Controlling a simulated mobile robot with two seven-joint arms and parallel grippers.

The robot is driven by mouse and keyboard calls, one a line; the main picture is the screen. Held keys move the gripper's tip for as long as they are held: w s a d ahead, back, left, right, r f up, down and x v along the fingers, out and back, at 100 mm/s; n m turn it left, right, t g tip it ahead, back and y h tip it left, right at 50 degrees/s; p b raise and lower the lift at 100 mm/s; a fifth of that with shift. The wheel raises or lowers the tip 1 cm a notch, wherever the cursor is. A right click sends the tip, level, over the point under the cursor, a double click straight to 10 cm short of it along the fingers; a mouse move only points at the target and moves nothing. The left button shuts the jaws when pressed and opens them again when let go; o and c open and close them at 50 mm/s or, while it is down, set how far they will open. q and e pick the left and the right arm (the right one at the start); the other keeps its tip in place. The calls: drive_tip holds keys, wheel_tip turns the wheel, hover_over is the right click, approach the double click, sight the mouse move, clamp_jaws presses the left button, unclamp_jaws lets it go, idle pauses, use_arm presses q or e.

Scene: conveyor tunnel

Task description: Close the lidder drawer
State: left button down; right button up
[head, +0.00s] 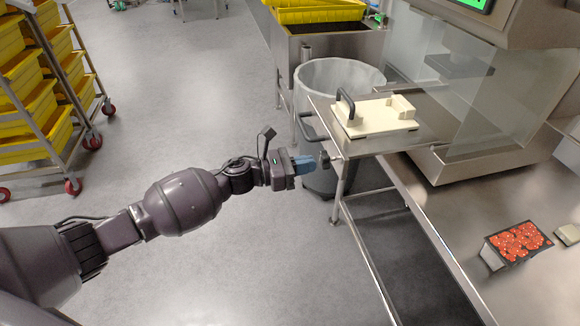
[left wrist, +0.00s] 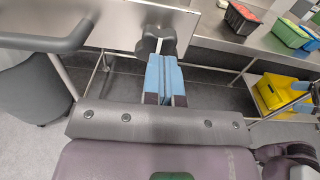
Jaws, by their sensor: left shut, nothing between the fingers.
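The lidder drawer (head: 335,143) is a flat steel shelf that sticks out from the lidder (head: 470,100). A cream plate (head: 375,116) with a dark handle lies on it. A dark bar handle (head: 310,127) sits on the drawer's front edge; it also shows in the left wrist view (left wrist: 45,42). A black knob (head: 324,158) is near the front corner. My left gripper (head: 311,164) has its blue fingers shut and empty, pointing at this knob. In the left wrist view the fingertips (left wrist: 163,60) are right at the knob (left wrist: 156,42); contact is unclear.
A lined grey bin (head: 340,78) stands behind the drawer. A steel bench (head: 450,235) with a red-topped tray (head: 516,243) runs along the right. A rack of yellow crates (head: 35,85) is at the left. The floor between is clear.

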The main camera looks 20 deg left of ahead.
use_arm(q)
drive_tip(key=shift+w+d, duration=0.3)
drive_tip(key=shift+d, duration=0.15)
use_arm(e)
drive_tip(key=shift+w, duration=0.15)
use_arm(q)
drive_tip(key=shift+w+d+f, duration=0.1)
drive_tip(key=shift+w+d, duration=0.2)
drive_tip(key=shift+d, duration=0.15)
drive_tip(key=b, duration=0.2)
approach(397, 148)
wheel_tip(397, 148, down, 3)
drive_tip(key=a, duration=0.2)
drive_tip(key=b+x, duration=0.1)
drive_tip(key=x, duration=0.3)
drive_tip(key=b+x, duration=0.1)
drive_tip(key=x, duration=0.3)
drive_tip(key=b+x, duration=0.1)
drive_tip(key=x, duration=0.3)
drive_tip(key=shift+w, duration=0.55)
drive_tip(key=shift+w+d, duration=0.3)
drive_tip(key=shift+r, duration=0.4)
use_arm(e)
drive_tip(key=shift+g, duration=0.4)
drive_tip(key=f, duration=0.2)
drive_tip(key=s+f, duration=0.1)
drive_tip(key=f, duration=0.2)
